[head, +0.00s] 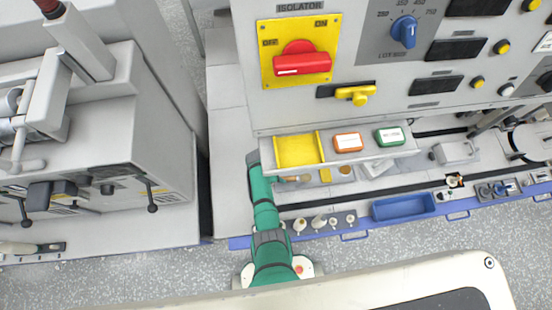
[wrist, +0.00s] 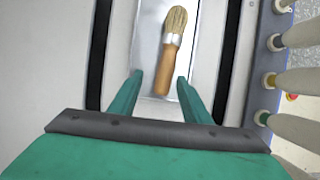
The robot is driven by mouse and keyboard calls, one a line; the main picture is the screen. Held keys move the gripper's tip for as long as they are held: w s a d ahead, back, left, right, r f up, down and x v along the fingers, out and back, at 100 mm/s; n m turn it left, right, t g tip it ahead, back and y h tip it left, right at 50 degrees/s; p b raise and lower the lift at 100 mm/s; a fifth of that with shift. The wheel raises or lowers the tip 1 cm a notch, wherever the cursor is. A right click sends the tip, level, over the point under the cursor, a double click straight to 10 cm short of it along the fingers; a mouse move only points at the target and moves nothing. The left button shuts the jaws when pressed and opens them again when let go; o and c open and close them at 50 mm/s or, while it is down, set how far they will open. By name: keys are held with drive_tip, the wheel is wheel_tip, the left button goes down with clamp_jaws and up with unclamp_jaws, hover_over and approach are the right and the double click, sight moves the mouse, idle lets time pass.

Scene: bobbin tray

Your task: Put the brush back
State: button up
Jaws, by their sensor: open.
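The brush (wrist: 174,45) has pale bristles, a metal band and a wooden handle. In the wrist view it lies on a light metal surface (wrist: 148,30), bristles pointing away from me. My gripper (wrist: 160,76) is open, with its green fingers on either side of the handle's lower end. A gap shows on both sides, and I cannot tell how far above the handle the fingers are. In the head view the brush (head: 296,178) shows small, just below the shelf; my green arm reaches up beside it, and my fingertips are not clear there.
The shelf (head: 368,157) holds a yellow tray (head: 322,146), an orange box (head: 348,142) and a green box (head: 389,136). Several pale bobbins (head: 318,222) stand in front, next to a blue bin (head: 403,207); bobbins also line the wrist view's right side. A control panel rises behind.

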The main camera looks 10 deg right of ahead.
drive_tip(key=shift+v, duration=2.95)
